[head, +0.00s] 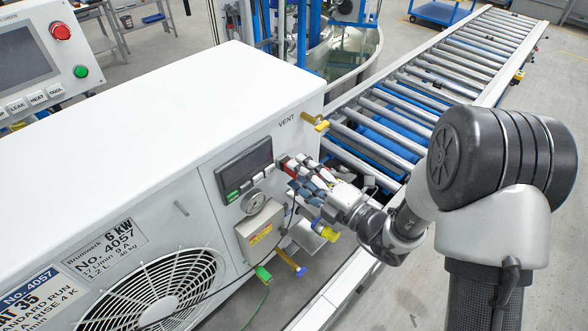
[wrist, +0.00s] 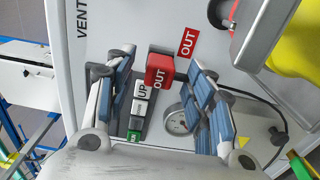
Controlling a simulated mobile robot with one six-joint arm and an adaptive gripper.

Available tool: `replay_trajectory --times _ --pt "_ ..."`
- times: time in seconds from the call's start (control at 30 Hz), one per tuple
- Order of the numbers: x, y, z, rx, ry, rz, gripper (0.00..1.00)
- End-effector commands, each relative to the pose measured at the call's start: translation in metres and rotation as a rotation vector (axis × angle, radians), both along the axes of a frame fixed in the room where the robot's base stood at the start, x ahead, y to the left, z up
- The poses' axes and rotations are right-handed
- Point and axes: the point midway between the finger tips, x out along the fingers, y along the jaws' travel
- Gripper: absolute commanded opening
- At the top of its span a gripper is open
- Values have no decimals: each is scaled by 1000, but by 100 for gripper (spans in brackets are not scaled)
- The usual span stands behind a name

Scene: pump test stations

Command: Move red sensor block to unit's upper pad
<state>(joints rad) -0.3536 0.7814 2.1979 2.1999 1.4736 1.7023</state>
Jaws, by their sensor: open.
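The red sensor block (wrist: 160,72) sits on the white face of the unit in the wrist view, between my two spread fingers. A bit of red, likely the block, shows at the fingertips in the head view (head: 283,161). My gripper (wrist: 160,75) is open around the block, and I see gaps on both sides of it. In the head view my gripper (head: 293,178) is close to the unit's front, right of the dark display.
A yellow vent valve (head: 315,122) sticks out above my gripper. A yellow fitting (head: 325,232) and coloured taps are below. A roller conveyor (head: 420,90) runs behind.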

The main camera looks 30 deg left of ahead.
Motion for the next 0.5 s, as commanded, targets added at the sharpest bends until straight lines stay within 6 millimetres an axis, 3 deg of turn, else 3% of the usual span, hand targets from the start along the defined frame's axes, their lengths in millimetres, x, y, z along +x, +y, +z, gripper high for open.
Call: replay_trajectory --times 0.2,0.5 --pt "-12 -48 0 0 0 -6 49" --pt "-24 -85 1 1 0 -1 49"
